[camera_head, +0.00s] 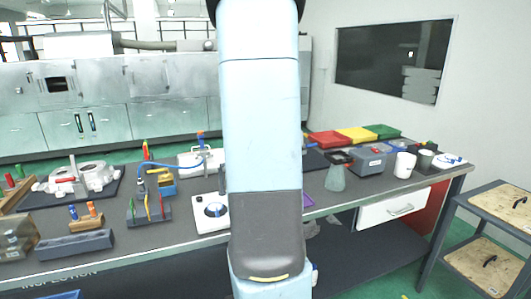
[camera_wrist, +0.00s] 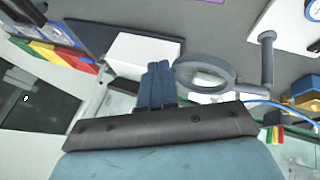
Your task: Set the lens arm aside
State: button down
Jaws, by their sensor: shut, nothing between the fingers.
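The lens arm shows in the wrist view as a grey ring-shaped lens (camera_wrist: 236,84) beside a grey upright post (camera_wrist: 267,58). My gripper (camera_wrist: 161,68) has its two blue fingers together, with nothing between them. The fingertips are just left of the ring in the picture, beside its edge and not around it. I cannot tell whether they touch it. In the head view my own arm hides the gripper and most of the lens arm. A white base with a blue dial (camera_head: 213,210) shows just left of my arm.
The grey bench (camera_head: 182,228) is crowded. Left are a casting (camera_head: 92,176), a tool rack (camera_head: 150,210) and a grey block (camera_head: 75,244). Right are a toolbox (camera_head: 368,160), a white mug (camera_head: 404,165) and coloured bins (camera_head: 355,134). A wooden-shelved cart (camera_head: 505,203) stands far right.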

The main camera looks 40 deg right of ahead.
jog(key=s+r, duration=0.5)
jog(key=r, duration=0.2)
jog(key=shift+r, duration=0.15)
dwell(0.4)
jog(key=s+a+r+n+t+y, duration=0.1)
jog(key=a+r+t+y, duration=0.2)
jog(key=a, duration=2)
jog(key=s+a+n+y, duration=0.1)
jog(key=s+a, duration=0.4)
jog(key=a, duration=0.4)
jog(key=s+a+n+g+y, duration=0.1)
jog(key=s+a, duration=0.5)
jog(key=a, duration=0.2)
jog(key=shift+s+a+r+y, duration=0.25)
jog(key=shift+s+a+y, duration=0.05)
jog(key=shift+a+y, duration=0.1)
jog(key=shift+d, duration=0.1)
